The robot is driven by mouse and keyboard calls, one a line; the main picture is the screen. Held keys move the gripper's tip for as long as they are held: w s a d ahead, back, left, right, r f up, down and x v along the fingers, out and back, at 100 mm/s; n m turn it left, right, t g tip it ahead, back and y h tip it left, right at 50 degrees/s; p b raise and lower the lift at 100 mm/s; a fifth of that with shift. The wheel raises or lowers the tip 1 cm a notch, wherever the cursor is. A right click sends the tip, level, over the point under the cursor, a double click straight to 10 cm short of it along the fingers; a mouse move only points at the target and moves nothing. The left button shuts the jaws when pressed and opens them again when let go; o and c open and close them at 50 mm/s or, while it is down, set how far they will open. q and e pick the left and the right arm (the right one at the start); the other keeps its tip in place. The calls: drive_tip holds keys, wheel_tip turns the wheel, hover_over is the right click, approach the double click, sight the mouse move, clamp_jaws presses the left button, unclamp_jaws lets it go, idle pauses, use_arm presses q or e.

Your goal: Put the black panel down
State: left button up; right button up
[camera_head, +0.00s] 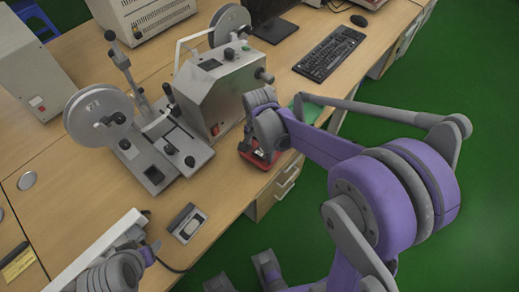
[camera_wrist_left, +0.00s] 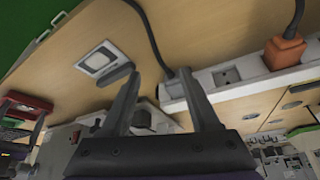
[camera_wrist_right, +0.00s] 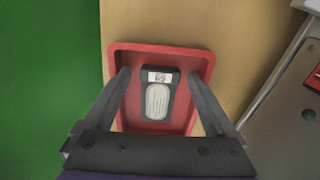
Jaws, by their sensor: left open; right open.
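The black panel (camera_wrist_right: 146,84), with a white label and a pale oval face, lies flat in a red tray (camera_wrist_right: 195,62) in the right wrist view. My right gripper (camera_wrist_right: 159,76) is open, with one finger on each side of the panel and visible gaps between. In the head view my right arm covers most of the red tray (camera_head: 262,159), and the panel cannot be made out there. My left gripper (camera_wrist_left: 158,76) is open and empty, close to a white power strip (camera_wrist_left: 240,82). A small grey plate with a white middle (camera_wrist_left: 98,58) lies beyond it.
A grey metal machine (camera_head: 222,92) and a reel device (camera_head: 150,155) stand behind the tray. The small grey plate (camera_head: 187,222) lies near the desk's front edge. A keyboard (camera_head: 330,53) is at the back right. Green floor (camera_head: 460,150) lies beyond the edge.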

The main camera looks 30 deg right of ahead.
sight(260, 153)
use_arm(q)
drive_tip(key=shift+r, duration=0.15)
use_arm(e)
drive_tip(key=shift+r, duration=0.15)
wheel_tip(260, 153, up, 12)
drive_tip(key=p, duration=0.2)
use_arm(q)
drive_tip(key=shift+w+r, duration=0.1)
drive_tip(key=shift+r, duration=0.8)
use_arm(e)
drive_tip(key=s+a+f+n+t, duration=0.1)
drive_tip(key=s+f+n+t, duration=0.1)
drive_tip(key=s+n, duration=0.4)
drive_tip(key=s+a+f+n+t, duration=0.2)
drive_tip(key=s+n, duration=0.4)
drive_tip(key=s, duration=0.3)
drive_tip(key=shift+s+a+f+n+t, duration=0.2)
drive_tip(key=shift+f+n+t, duration=0.1)
drive_tip(key=shift+f+t, duration=0.2)
